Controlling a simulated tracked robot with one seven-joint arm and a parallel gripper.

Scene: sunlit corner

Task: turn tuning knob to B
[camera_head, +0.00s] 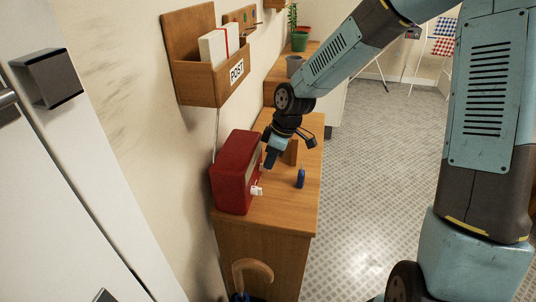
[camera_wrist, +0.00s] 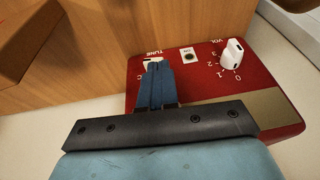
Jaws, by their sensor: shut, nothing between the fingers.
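A red radio (camera_head: 236,172) stands on the wooden cabinet top against the wall. Its red front panel (camera_wrist: 205,82) fills the middle of the wrist view. It bears a TUNE label, an ON button (camera_wrist: 188,55) and a white VOL knob (camera_wrist: 232,52) beside a number scale. My gripper (camera_wrist: 157,68) is shut and empty, its fingertips over the TUNE area. A sliver of the white tuning knob (camera_wrist: 152,60) shows at the tips; the rest is hidden, so its setting and any contact cannot be told. A letter C shows left of the fingers. In the head view my gripper (camera_head: 268,163) is at the radio's front.
A wooden POST box (camera_head: 200,87) hangs on the wall above. Open tiled floor lies right of the cabinet.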

